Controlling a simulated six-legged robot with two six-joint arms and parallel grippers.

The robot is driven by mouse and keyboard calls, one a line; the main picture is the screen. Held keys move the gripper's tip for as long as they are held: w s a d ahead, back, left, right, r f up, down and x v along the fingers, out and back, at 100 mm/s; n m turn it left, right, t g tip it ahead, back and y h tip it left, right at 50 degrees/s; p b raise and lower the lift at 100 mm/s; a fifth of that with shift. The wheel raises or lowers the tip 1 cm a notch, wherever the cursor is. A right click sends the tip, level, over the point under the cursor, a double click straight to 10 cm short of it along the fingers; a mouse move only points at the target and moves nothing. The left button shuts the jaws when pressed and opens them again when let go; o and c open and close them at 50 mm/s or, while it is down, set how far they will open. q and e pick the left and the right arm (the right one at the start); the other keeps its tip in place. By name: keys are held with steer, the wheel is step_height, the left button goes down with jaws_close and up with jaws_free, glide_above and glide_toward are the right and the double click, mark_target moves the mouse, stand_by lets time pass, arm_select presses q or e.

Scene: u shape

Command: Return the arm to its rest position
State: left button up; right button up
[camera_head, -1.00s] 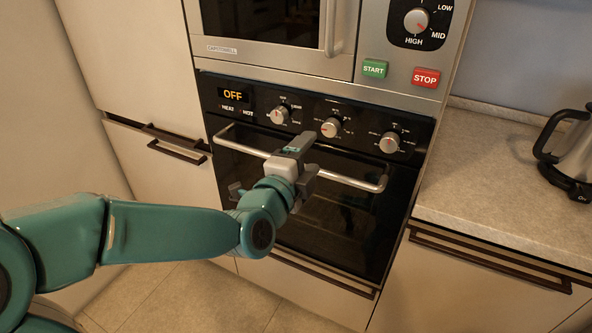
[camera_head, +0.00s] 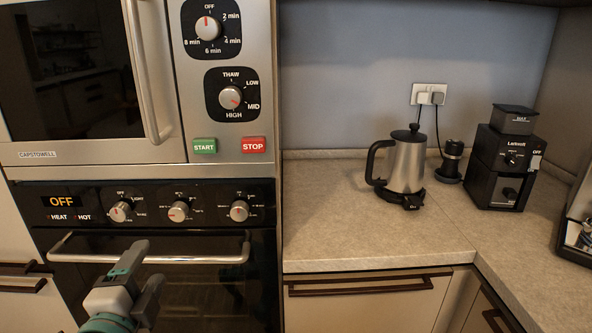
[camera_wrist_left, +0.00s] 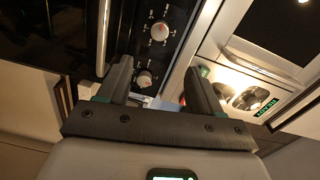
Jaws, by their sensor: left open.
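Oven knobs (camera_wrist_left: 144,79) and the handle (camera_wrist_left: 103,38) show beyond the fingers. Most of the left arm is below the head view's edge. My right gripper is in neither view.
A microwave (camera_head: 90,80) sits above the oven. On the counter (camera_head: 330,215) to the right stand a steel kettle (camera_head: 405,165), a black grinder (camera_head: 500,165) and a small dark item (camera_head: 451,160). A dark-edged tray (camera_head: 572,245) is at the right edge. The counter's front left is clear.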

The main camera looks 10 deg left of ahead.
arm_select(q)
steer(key=w+d+f+g+h+p, duration=0.1)
steer(key=d+f+g+p, duration=0.15)
steer(key=f, duration=0.45)
steer(key=w+d+f+m+g+h+p, duration=0.1)
steer(key=d+f+g+h, duration=0.15)
steer(key=f, duration=0.45)
steer(key=w+d+f+g+h+p, duration=0.1)
steer(key=w+d+f+g, duration=0.15)
steer(key=f, duration=0.45)
steer(key=s+d+f+n+g+h+p, duration=0.1)
steer(key=s+d+f+n+g+h, duration=0.1)
steer(key=s+d+f+n+g, duration=0.2)
steer(key=s+d+f+n+g+h+p, duration=0.2)
steer(key=s+d+f+n+g, duration=0.3)
steer(key=s+d+f+n, duration=0.3)
steer(key=s+f+n, duration=0.4)
steer(key=s+f, duration=0.2)
steer(key=shift+f+n, duration=0.25)
steer(key=shift+n, duration=0.15)
